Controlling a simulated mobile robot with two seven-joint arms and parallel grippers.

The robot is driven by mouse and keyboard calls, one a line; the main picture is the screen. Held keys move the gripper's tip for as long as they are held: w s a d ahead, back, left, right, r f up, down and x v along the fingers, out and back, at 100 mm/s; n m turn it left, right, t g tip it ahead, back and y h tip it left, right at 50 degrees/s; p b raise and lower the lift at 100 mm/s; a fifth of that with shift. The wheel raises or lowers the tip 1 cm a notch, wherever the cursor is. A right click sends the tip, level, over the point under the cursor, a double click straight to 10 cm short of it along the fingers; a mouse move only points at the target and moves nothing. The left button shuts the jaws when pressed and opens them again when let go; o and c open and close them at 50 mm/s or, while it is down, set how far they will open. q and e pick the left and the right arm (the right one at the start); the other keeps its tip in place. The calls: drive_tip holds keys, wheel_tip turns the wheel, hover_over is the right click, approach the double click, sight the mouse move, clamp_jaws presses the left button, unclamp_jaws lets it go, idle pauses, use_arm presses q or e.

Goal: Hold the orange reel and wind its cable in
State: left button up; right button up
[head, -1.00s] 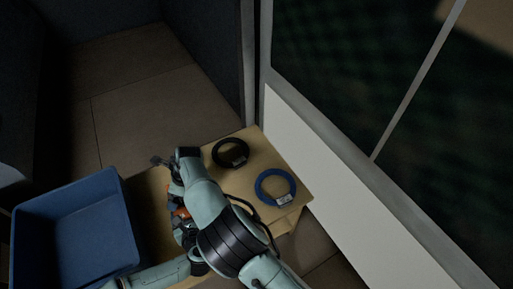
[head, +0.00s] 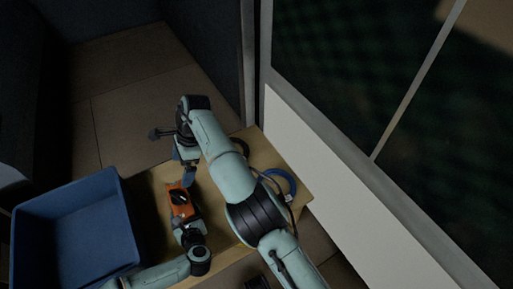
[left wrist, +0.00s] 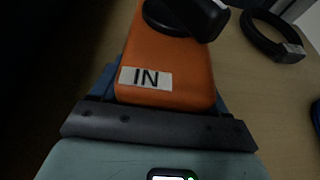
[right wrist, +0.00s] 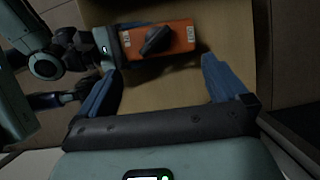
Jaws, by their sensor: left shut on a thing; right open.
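The orange reel (head: 179,196) sits at the table's left side, next to the blue crate. A black crank (right wrist: 158,40) lies across its top in the right wrist view. In the left wrist view the reel (left wrist: 165,60) fills the upper middle and bears a white "IN" label (left wrist: 146,77). My left gripper (head: 185,214) is shut on the reel's near end. My right gripper (head: 187,178) is open and empty, apart from the reel on its far side; its blue fingers (right wrist: 160,82) spread before the reel in the right wrist view. I cannot make out the reel's cable.
A blue crate (head: 120,215) stands at the left. A blue cable ring (head: 284,176) and a black ring (head: 243,147) lie on the wooden table (head: 265,157), partly behind my right arm. The black ring also shows in the left wrist view (left wrist: 262,40). A white wall panel (head: 330,190) borders the right.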

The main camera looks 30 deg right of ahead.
drive_tip(key=d+f+n+t, duration=0.3)
drive_tip(key=d+n+t, duration=0.1)
drive_tip(key=d+n, duration=0.4)
drive_tip(key=w+d+f+n+t, duration=0.1)
drive_tip(key=d+f+n+t, duration=0.2)
drive_tip(key=d+n, duration=0.6)
drive_tip(key=d+f+n+t, duration=0.3)
drive_tip(key=d+n+t, duration=0.4)
drive_tip(key=n, duration=0.4)
drive_tip(key=shift+w+d+f+n, duration=0.2)
drive_tip(key=shift+d+n, duration=0.2)
drive_tip(key=shift+d, duration=0.5)
drive_tip(key=shift+c, duration=0.3)
